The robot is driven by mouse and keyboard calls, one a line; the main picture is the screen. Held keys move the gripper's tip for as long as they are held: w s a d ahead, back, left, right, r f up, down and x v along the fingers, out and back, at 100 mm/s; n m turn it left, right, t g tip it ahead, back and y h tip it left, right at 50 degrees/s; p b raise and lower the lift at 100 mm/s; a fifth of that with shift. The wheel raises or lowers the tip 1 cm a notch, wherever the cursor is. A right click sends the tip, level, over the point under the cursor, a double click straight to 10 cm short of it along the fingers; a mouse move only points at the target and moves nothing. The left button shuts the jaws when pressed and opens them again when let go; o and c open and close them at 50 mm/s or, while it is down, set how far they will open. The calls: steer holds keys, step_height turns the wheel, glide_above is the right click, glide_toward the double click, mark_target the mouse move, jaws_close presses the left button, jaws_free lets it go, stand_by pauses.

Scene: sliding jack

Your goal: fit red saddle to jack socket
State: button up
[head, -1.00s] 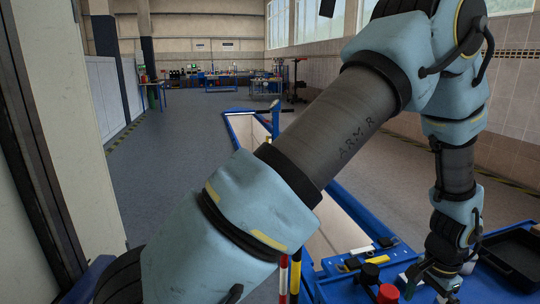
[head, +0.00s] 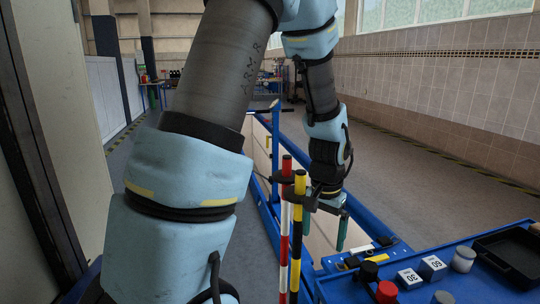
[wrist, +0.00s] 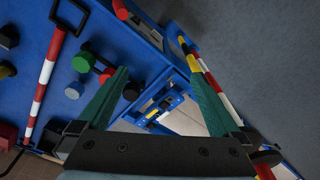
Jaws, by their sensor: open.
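The red saddle appears to be the short red cylinder (head: 386,292) on the blue bench top at the lower right in the head view. A red piece (wrist: 107,75) also shows left of centre in the wrist view. The jack appears to be the blue crossbeam (wrist: 165,103) with black and yellow parts, seen between my fingers in the wrist view. Its near end (head: 362,257) shows in the head view. I cannot make out the socket. My gripper (head: 326,228) is open and empty, with green fingers pointing down over the pit, left of the red cylinder.
Red-white (head: 284,225) and yellow-black (head: 298,235) poles stand close left of my gripper. The bench holds a black cylinder (head: 369,271), numbered cubes (head: 433,267), grey cylinders (head: 463,260) and a black tray (head: 512,256). Blue rails (head: 375,222) edge the pit. The grey floor beyond is clear.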

steer(key=s+a+r+n+t, duration=0.1)
steer(key=s+a+r+n, duration=0.15)
steer(key=a, duration=0.75)
steer(key=s+a+r+n, duration=0.1)
steer(key=a+r+n, duration=0.25)
steer(key=a, duration=0.55)
steer(key=w+d+f+m+t+b, duration=0.2)
steer(key=w+d+f+b, duration=0.15)
steer(key=f+b, duration=0.2)
steer(key=w+d+f+m+t+b, duration=0.1)
steer(key=w+d+f+b, duration=0.1)
steer(key=w+f+b, duration=0.3)
steer(key=m+h+b, duration=1)
steer(key=h+b, duration=0.4)
steer(key=b, duration=0.6)
glide_toward(383, 290)
steer(key=shift+g, duration=0.4)
steer(key=x, duration=0.4)
steer(key=shift+w+d, duration=0.35)
steer(key=x, duration=0.4)
steer(key=shift+d+b, duration=0.3)
steer(key=shift+b, duration=0.1)
steer(key=shift+f+b+x, duration=0.15)
steer(key=shift+b+x, duration=0.1)
steer(key=shift+x, duration=1.25)
steer(key=shift+f+b+x, duration=0.15)
steer(key=shift+b+x, duration=0.1)
steer(key=shift+x, duration=1.2)
steer(key=shift+w+a, duration=0.1)
steer(key=shift+w, duration=0.05)
